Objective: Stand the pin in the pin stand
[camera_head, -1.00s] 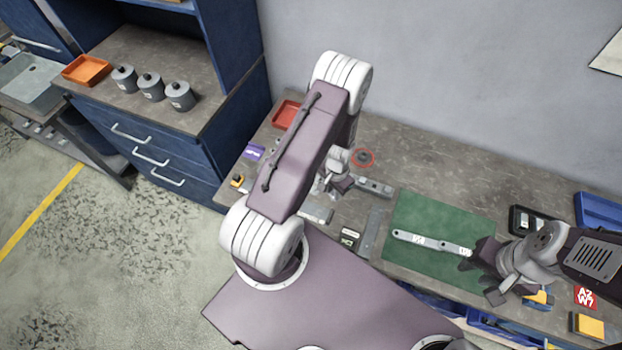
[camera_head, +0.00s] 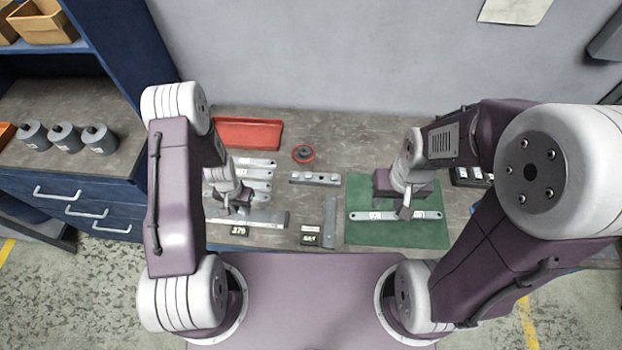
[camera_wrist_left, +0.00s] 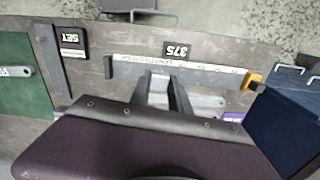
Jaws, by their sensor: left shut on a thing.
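My left gripper (camera_head: 236,208) points down at the steel bar gauge (camera_head: 270,218) marked 375 at the left of the bench. I cannot pick out the pin. A grey block (camera_head: 315,178) with small features on top lies at mid bench and may be the pin stand. My right gripper (camera_head: 405,212) is over a holed bracket (camera_head: 428,214) on the green mat (camera_head: 400,234); its jaws are unclear.
Several brackets (camera_head: 262,162) lie in a row behind the left gripper. A red tray (camera_head: 250,133) and a dark round piece in a red ring (camera_head: 304,154) are further back.

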